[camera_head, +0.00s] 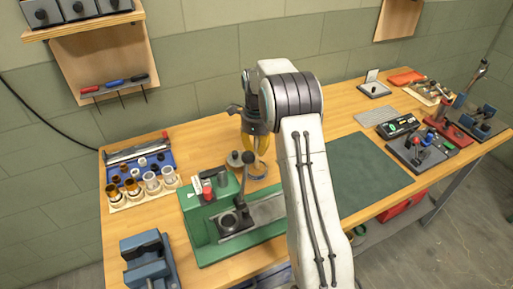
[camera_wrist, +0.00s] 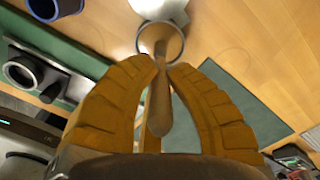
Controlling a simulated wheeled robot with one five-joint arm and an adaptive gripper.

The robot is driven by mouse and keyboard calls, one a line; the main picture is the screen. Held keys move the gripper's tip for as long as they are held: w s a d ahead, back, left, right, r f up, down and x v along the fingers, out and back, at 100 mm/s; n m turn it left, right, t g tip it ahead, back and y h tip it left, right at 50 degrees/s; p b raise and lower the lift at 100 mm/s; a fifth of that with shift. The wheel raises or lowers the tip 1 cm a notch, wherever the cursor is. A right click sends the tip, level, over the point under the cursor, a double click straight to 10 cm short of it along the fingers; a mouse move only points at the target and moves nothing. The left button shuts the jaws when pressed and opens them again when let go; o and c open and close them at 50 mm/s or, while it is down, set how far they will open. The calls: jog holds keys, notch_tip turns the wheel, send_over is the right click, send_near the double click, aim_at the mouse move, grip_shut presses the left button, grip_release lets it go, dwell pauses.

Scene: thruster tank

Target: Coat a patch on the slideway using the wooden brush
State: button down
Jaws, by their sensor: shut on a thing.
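The wooden brush (camera_wrist: 160,108) shows in the wrist view as a brown handle between my gripper's yellow-brown fingers. My gripper (camera_wrist: 168,68) is shut on it. The brush's far end overlaps a round pale rim (camera_wrist: 181,42); I cannot tell whether it is inside, and its bristles are not visible. In the head view my gripper (camera_head: 255,153) points down over the table behind the green machine (camera_head: 200,240). The grey slideway (camera_head: 268,208) runs along this machine, apart from my gripper and partly hidden by my arm. The machine's grey metal also shows in the wrist view (camera_wrist: 45,75).
A rack of cups (camera_head: 150,180) and a blue vise (camera_head: 145,262) are at the left. A black lever (camera_head: 246,170) stands up from the machine. A dark green mat (camera_head: 370,170) lies clear at the right. Tools and a control box (camera_head: 422,150) crowd the far right.

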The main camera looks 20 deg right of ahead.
jog(key=shift+f, duration=0.4)
dwell(1.3)
jog(key=shift+r, duration=0.1)
jog(key=shift+r+p, duration=2.7)
jog(key=shift+r, duration=0.75)
